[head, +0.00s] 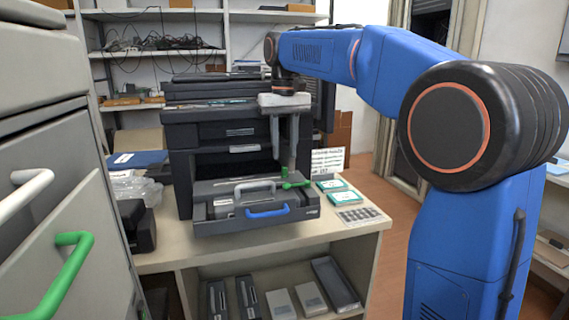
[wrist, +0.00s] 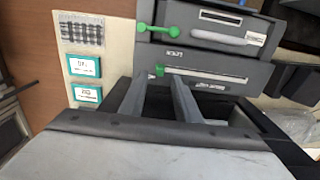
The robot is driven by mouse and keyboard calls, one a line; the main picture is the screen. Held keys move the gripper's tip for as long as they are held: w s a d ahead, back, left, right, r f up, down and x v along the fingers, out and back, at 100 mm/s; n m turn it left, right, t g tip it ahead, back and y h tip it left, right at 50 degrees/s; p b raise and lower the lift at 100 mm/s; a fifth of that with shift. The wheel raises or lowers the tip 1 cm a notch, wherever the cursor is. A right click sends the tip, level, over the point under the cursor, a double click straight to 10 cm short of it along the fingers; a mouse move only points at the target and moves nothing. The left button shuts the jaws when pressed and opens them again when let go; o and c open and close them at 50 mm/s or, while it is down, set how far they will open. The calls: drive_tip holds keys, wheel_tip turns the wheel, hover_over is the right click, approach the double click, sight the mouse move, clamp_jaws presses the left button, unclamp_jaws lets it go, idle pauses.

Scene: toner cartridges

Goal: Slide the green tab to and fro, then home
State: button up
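The green tab (wrist: 159,70) is a small knob at the left end of a long slot in the dark grey cartridge unit (wrist: 205,65) in the wrist view. In the head view the tab (head: 285,172) shows close to my fingertips. A separate green lever (wrist: 152,28) with a round end sits farther up the unit, near upside-down lettering; it also shows in the head view (head: 298,184). My gripper (head: 284,160) points down over the unit. In the wrist view its two fingers (wrist: 160,81) are apart, with the tab just beyond the gap. Nothing is between them.
A pale grey handle (head: 255,186) and a blue handle (head: 268,212) are on the unit, below the black printer (head: 225,135). Two teal-labelled cards (head: 331,185) and a keypad-like sheet (head: 359,215) lie right of it. Grey drawers (head: 60,190) stand close at left.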

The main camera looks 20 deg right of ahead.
sight(284, 167)
drive_tip(key=shift+f, duration=2.3)
clamp_jaws()
